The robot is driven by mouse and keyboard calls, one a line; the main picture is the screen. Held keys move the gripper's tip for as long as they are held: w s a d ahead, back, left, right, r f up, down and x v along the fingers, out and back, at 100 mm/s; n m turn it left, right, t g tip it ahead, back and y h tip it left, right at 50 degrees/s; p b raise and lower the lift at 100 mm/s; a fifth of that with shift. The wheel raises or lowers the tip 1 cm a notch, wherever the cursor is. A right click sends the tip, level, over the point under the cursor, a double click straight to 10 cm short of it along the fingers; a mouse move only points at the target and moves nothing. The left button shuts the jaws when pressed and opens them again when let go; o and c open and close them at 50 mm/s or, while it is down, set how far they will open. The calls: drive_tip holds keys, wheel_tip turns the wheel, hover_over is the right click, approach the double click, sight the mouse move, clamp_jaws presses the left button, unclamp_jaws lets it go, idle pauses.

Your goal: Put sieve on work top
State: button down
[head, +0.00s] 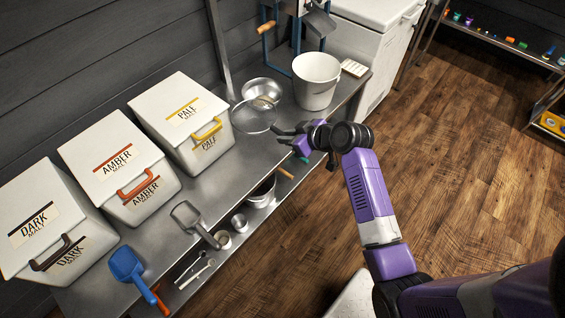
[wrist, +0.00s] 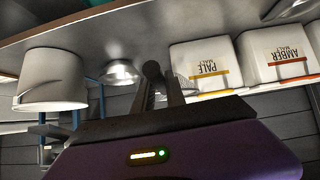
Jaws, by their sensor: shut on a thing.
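The sieve (head: 253,118), a round wire-mesh strainer, is at the middle of the head view, just in front of a steel bowl (head: 262,89). My gripper (head: 284,136) is at its right and is shut on it, apparently by the handle, which the fingers mostly hide. In the wrist view, a dark round end shows between the fingers (wrist: 155,88), with a bit of mesh behind. The steel work top (head: 238,172) runs below the sieve. I cannot tell whether the sieve touches the work top or hangs just above it.
Pale (head: 180,115), amber (head: 115,165) and dark (head: 45,220) malt bins line the wall. A white bucket (head: 315,82) stands right of the bowl. A metal scoop (head: 190,218) and a blue scoop (head: 127,265) lie near the front edge. Bare top shows before the pale bin.

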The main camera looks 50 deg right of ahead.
wheel_tip(320, 180, down, 14)
drive_tip(key=b, duration=0.1)
drive_tip(key=shift+b, duration=0.35)
drive_tip(key=shift+f, duration=0.15)
drive_tip(key=c, duration=1.4)
unclamp_jaws()
drive_tip(key=shift+o, duration=0.2)
